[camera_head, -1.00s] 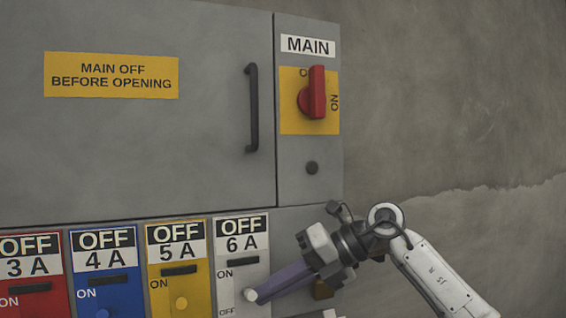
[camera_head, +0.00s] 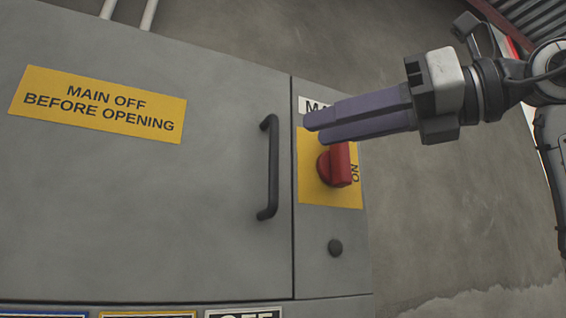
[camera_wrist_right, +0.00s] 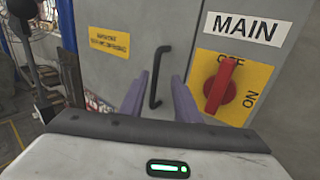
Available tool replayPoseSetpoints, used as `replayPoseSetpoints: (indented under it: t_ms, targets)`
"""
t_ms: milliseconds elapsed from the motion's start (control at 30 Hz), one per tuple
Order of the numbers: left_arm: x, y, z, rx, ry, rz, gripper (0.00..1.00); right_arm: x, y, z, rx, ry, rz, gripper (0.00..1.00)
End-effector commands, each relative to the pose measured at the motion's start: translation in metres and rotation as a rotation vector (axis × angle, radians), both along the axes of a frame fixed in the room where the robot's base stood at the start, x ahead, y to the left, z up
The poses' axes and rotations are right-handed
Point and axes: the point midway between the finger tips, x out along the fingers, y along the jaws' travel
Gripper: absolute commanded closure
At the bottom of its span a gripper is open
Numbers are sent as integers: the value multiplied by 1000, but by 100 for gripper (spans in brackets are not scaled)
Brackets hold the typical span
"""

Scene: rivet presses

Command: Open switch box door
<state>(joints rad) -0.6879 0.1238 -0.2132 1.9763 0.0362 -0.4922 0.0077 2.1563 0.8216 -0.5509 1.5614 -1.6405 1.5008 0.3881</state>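The grey switch box door (camera_head: 130,220) looks shut, with a black vertical handle (camera_head: 271,167) near its right edge. The handle also shows in the right wrist view (camera_wrist_right: 156,80), between my finger outlines. My right gripper (camera_head: 314,128) is open and empty. Its purple fingers point left, in front of the MAIN panel and to the right of the handle, apart from it. The red main switch (camera_head: 338,165) shows below the fingers; in the right wrist view (camera_wrist_right: 220,90) its grip points up toward OFF. My left gripper is not in view.
A yellow warning label (camera_head: 98,104) is on the door. Tops of lower switch labels show at the bottom edge. Bare grey wall or floor lies right of the box.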

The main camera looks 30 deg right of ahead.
Motion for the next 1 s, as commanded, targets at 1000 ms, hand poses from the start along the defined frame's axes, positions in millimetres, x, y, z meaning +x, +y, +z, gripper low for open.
replayPoseSetpoints:
  t_ms: [1000]
  targets:
    - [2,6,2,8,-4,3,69,58,42,0,0,0,5,100]
